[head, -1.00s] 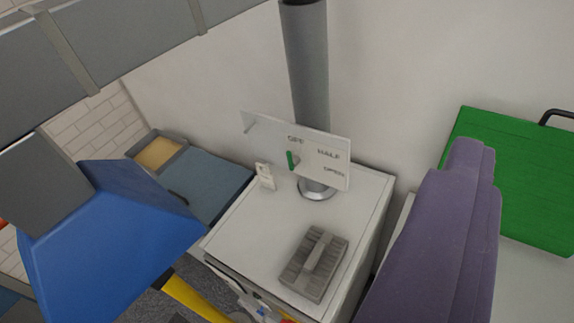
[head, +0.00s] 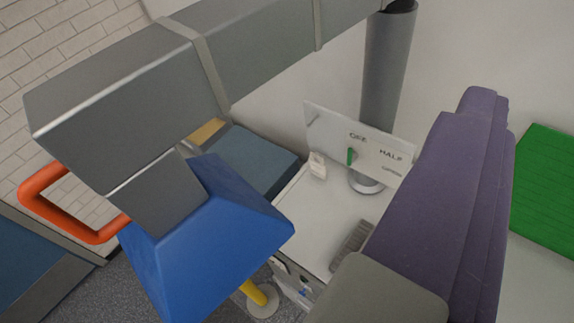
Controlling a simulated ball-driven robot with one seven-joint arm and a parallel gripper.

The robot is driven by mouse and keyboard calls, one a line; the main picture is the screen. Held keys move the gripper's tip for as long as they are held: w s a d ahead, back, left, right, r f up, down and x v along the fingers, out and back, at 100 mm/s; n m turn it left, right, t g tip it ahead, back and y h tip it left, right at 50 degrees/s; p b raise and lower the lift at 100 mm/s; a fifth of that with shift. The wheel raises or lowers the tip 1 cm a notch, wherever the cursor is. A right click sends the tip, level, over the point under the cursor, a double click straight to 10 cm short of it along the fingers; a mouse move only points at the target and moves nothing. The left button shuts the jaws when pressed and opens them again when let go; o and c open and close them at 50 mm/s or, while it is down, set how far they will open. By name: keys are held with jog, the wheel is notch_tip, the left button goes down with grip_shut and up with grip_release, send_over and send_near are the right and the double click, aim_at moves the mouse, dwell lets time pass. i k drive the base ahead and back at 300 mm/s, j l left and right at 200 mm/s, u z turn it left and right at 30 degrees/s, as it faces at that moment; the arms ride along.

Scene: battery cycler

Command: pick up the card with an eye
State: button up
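I see no card with an eye drawn on it in this view. A small whitish piece (head: 317,164) stands on the white cabinet beside the labelled panel; it is too small to tell what it is. A purple ridged body (head: 445,205), with a grey rounded part below it, fills the right of the view close to the camera. It seems to be mine, but I cannot make out separate fingers or a gap, and nothing is seen held. It hides part of the cabinet top and panel.
A blue hood (head: 208,240) hangs from a grey duct (head: 120,105) at the left and centre. A white cabinet (head: 315,215) carries a grey ribbed item (head: 352,240) and a panel (head: 325,122) marked OFF, HALF. An orange handle (head: 32,195) is left; a green board (head: 548,190) is right.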

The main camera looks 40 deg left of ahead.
aim_at(317, 167)
jog(key=i+j+u, duration=0.1)
jog(key=j+u, duration=0.15)
jog(key=j, duration=0.15)
jog(key=i+j+u, duration=0.1)
jog(key=j+u, duration=0.15)
jog(key=i+j+u, duration=0.25)
jog(key=j, duration=0.2)
jog(key=i+j+u, duration=0.3)
jog(key=k+l, duration=0.1)
